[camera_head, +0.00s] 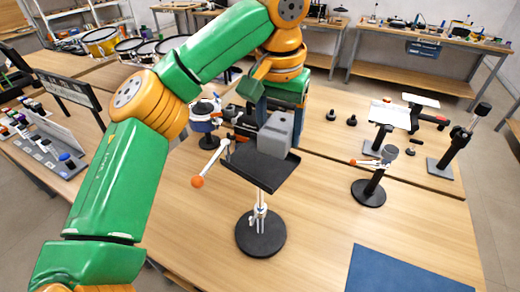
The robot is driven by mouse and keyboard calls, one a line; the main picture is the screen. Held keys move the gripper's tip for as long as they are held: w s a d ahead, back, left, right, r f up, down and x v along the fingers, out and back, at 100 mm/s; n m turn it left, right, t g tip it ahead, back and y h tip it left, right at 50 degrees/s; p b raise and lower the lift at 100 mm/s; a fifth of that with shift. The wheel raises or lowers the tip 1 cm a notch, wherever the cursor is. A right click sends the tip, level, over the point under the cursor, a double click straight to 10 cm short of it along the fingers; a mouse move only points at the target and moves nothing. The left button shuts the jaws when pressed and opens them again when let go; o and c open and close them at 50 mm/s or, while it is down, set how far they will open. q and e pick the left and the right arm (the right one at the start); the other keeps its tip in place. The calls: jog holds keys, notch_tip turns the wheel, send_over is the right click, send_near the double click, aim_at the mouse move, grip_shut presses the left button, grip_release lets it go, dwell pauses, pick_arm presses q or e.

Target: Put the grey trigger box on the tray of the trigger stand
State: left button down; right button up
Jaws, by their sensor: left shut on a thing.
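The grey trigger box (278,134) is at the middle of the view. My left gripper (258,130) comes down from above and is shut on it. The trigger stand has a dark flat tray (264,176) on a pole with a round black base (261,234). The box is over the back part of the tray. I cannot tell whether its underside touches the tray. A rod with an orange ball end (198,181) sticks out at the tray's left. My right gripper is not in view.
A stand with a round black base (369,193) is to the right. A stand with a white top (389,116) and a black-headed stand (461,135) are behind it. A blue mat (402,272) lies at front right. Pads and drums are at left. Bare wood lies around the stand's base.

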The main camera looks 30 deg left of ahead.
aim_at(261, 161)
pick_arm(q)
jog(key=a+f, duration=0.2)
jog(key=shift+w+f+b, duration=0.4)
jog(key=a+f, duration=0.1)
jog(key=w+a+f+p, duration=0.1)
jog(key=a, duration=0.1)
jog(key=shift+a+f, duration=0.1)
jog(key=shift+f, duration=0.3)
notch_tip(261, 161, down, 3)
jog(key=shift+r+p, duration=0.1)
jog(key=shift+p, duration=0.55)
jog(key=shift+f, duration=0.3)
jog(key=shift+f, duration=0.1)
jog(key=shift+c, duration=0.2)
grip_release()
